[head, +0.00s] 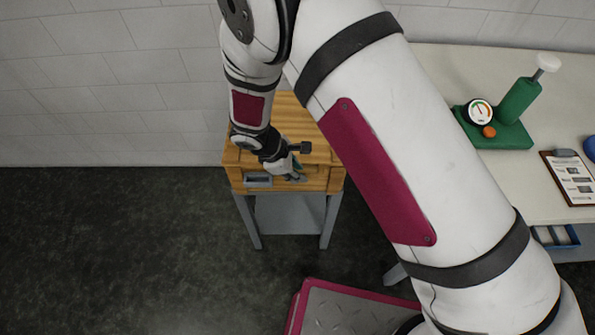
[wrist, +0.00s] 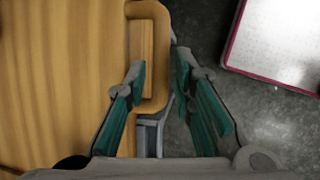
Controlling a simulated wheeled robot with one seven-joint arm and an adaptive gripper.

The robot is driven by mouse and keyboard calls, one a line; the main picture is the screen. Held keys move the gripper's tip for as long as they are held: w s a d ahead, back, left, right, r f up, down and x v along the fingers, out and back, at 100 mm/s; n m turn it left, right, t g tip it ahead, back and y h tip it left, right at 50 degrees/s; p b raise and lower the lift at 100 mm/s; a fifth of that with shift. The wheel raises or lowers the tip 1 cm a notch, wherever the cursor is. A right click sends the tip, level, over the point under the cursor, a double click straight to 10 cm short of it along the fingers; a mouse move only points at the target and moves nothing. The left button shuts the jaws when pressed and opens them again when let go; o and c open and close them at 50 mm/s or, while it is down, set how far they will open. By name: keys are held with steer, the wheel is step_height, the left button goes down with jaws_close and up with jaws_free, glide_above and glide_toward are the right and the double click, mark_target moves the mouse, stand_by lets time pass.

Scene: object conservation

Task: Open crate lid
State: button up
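The wooden crate (head: 240,160) stands on a grey stand against the wall. Its top fills the left of the wrist view (wrist: 60,70), where a rounded wooden handle loop (wrist: 163,40) sticks out from the lid edge. My gripper (head: 297,177) is at the crate's front edge. In the wrist view my gripper (wrist: 160,75) has its green-padded fingers apart. The left finger is over the loop's slot and the right finger is beyond its outer bar. The bar lies between them, with gaps visible. Whether either finger touches it, I cannot tell. The lid looks closed; my arm hides part of it.
A grey plate with a red rim, part of my base, shows below. At right, a pale table (head: 440,75) holds a green device with a gauge (head: 510,110) and a clipboard (head: 570,180). A blue bin (head: 557,236) sits under it. The floor left of the stand (head: 285,215) is clear.

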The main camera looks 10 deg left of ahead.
steer(key=shift+w+d+f, duration=0.15)
steer(key=shift+d+f, duration=0.05)
steer(key=shift+f, duration=0.3)
jaws_close()
steer(key=shift+r, duration=0.1)
